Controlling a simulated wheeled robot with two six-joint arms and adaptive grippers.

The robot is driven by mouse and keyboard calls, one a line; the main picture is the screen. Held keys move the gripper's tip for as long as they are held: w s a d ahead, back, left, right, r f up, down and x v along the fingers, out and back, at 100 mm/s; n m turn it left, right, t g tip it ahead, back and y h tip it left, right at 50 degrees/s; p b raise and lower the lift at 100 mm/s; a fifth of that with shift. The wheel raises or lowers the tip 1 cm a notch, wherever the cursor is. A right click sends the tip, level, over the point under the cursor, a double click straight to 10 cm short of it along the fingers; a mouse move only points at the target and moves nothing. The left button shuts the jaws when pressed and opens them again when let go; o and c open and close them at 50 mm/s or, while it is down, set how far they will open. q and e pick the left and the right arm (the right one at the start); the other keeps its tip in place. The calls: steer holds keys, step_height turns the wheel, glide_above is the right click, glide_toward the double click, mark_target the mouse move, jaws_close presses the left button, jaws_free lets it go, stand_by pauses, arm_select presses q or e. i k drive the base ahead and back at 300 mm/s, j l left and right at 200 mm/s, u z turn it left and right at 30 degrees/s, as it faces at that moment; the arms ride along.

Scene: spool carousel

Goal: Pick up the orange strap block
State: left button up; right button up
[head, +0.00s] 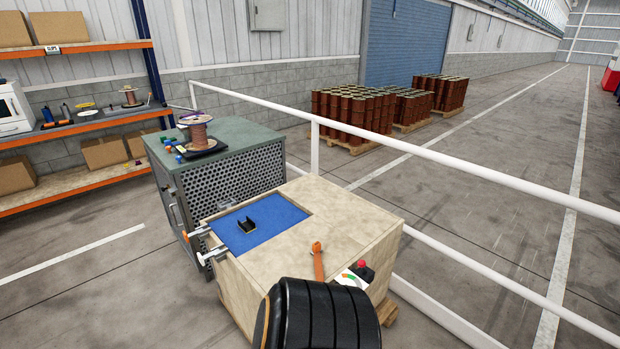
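An orange, elongated piece (318,262) with a rounded, ring-like upper end lies on the pale wooden bench top (350,222). It is the clearest orange thing on the bench, but I cannot tell for sure that it is the strap block. A small black U-shaped holder (247,226) with a yellowish edge sits on the blue mat (275,212), apart from the orange piece. Several small coloured blocks (170,141) lie on the green cabinet, too small to tell apart surely.
A red button on a small control box (364,271) stands at the bench's right front. Clamps (212,256) sit on its left edge. The green cabinet (232,135) carries a copper spool (198,133). A white railing (420,148) runs behind. The bench's back right is clear.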

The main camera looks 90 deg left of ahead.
mark_target(316, 245)
steer(key=i+u, duration=0.15)
steer(key=u, duration=0.35)
steer(key=i+u, duration=0.15)
steer(key=u, duration=0.3)
steer(key=i+u, duration=0.1)
steer(key=u, duration=0.4)
steer(key=i+l+u, duration=0.1)
steer(key=u, duration=0.35)
steer(key=i+l+u, duration=0.1)
steer(key=u, duration=0.4)
steer(key=l+u, duration=0.25)
steer(key=u, duration=0.25)
steer(key=i+l+u, duration=0.1)
steer(key=l+u, duration=0.15)
steer(key=u, duration=0.2)
